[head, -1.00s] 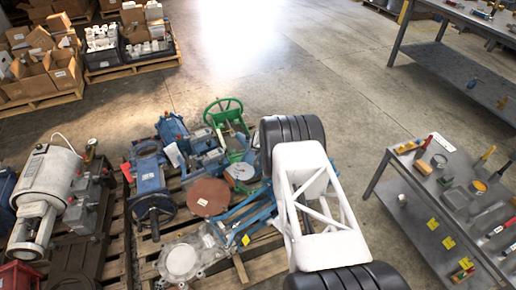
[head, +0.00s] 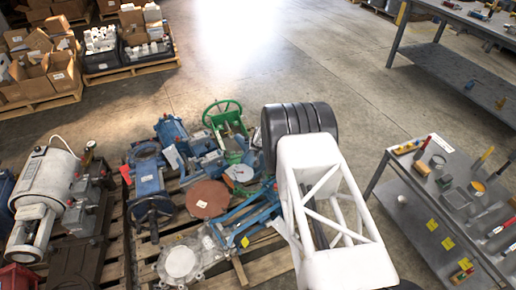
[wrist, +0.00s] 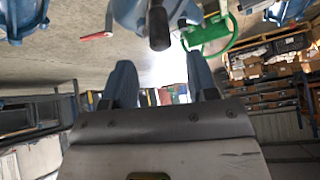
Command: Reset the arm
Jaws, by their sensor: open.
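My gripper (wrist: 160,85) shows in the wrist view as two blue-grey fingers standing apart, with nothing between them. In the head view my white arm reaches over the right side of the pallet of machine parts, and my gripper cannot be made out there. The green handwheel (head: 222,112) stands at the back of that pallet. A green part (wrist: 210,32) and blue machine parts (wrist: 130,12) show along the top of the wrist view, apart from the fingers.
The wooden pallet (head: 262,268) carries blue valves (head: 148,180), a brown disc (head: 208,198) and a grey flanged casting (head: 180,262). A grey tool bench (head: 420,205) stands close on the right. Boxes on pallets (head: 40,70) are at the back left. Open floor (head: 300,70) lies beyond.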

